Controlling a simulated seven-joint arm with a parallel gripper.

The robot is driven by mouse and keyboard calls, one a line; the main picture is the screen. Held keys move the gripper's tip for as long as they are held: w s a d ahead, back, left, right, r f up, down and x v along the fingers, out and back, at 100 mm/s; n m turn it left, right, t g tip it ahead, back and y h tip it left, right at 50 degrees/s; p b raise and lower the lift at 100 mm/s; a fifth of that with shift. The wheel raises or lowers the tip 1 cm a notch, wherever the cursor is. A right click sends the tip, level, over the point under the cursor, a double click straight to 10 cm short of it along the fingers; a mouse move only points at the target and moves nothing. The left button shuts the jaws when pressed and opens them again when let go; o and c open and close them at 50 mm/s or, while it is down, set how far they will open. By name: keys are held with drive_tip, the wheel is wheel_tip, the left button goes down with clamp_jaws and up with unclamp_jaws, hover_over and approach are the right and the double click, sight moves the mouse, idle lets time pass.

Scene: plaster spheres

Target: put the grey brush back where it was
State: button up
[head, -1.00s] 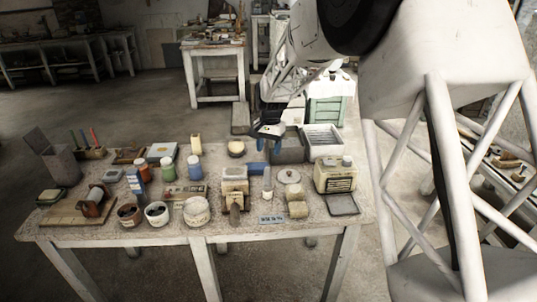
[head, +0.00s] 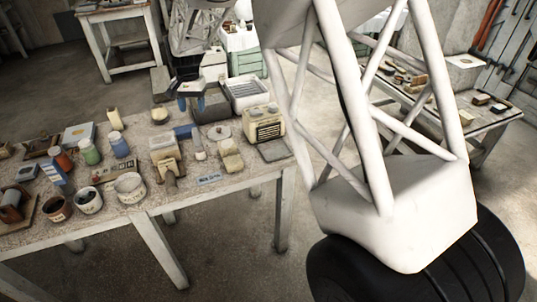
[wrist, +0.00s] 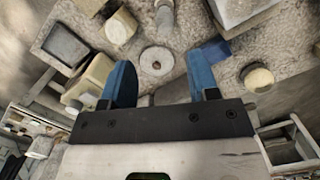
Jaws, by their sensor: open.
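A slim pale grey thing (head: 198,150) stands beside a blue block (head: 185,131) on the table. It may be the grey brush, but it is too small to tell. It seems to show at the top edge of the wrist view (wrist: 165,18).
A cream radio (head: 263,124), a dark flat tray (head: 275,150) and cream blocks (head: 229,156) crowd the right end.

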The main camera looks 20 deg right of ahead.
drive_tip(key=s+d+r+n+t, duration=0.1)
drive_tip(key=s+d+r, duration=0.2)
drive_tip(key=s+r, duration=0.5)
drive_tip(key=s+d+r+n+t, duration=0.1)
drive_tip(key=s+d+r, duration=0.25)
drive_tip(key=s, duration=0.95)
drive_tip(key=s+d+n+t, duration=0.1)
drive_tip(key=s+d, duration=0.1)
drive_tip(key=s, duration=1.1)
drive_tip(key=s+d+n, duration=0.2)
drive_tip(key=s, duration=1.1)
drive_tip(key=shift+f+t+h, duration=0.15)
drive_tip(key=shift+t+h, duration=0.25)
